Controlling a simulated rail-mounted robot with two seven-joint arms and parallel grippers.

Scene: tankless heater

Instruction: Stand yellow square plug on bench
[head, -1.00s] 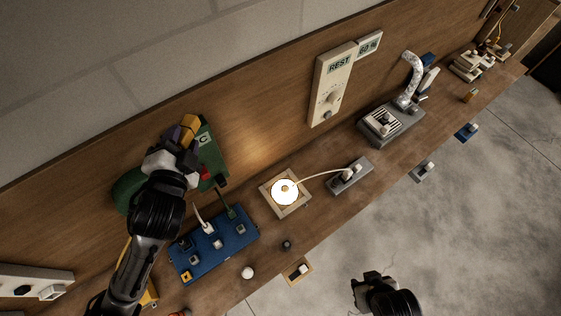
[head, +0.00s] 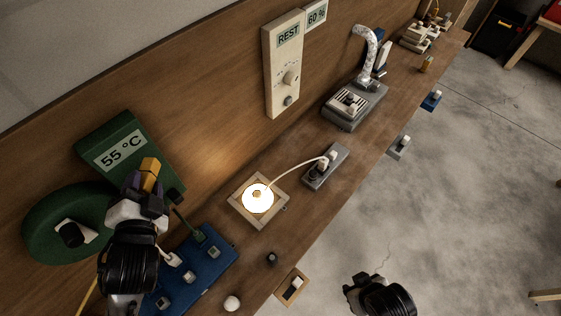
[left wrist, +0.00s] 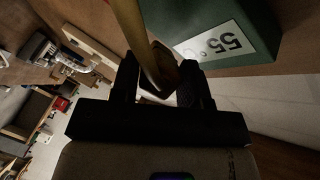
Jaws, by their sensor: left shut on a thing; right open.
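My left gripper (head: 148,187) is shut on the yellow square plug (head: 150,168) and holds it up in front of the green heater unit, whose display reads 55 °C (head: 121,147). In the left wrist view the plug (left wrist: 158,72) sits between the two dark fingers (left wrist: 160,88), with a yellow cord (left wrist: 128,25) running up from it. The plug's height over the wooden bench (head: 325,205) is hard to judge. My right gripper (head: 362,290) is open and empty, out over the grey floor beyond the bench's front edge.
A blue socket block (head: 215,262) with plugs and cords lies below my left gripper. A lit round lamp (head: 257,197) on a wooden base, a grey socket strip (head: 326,168), a white ball (head: 232,303) and a dark knob (head: 272,258) stand on the bench. Bare wood lies between them.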

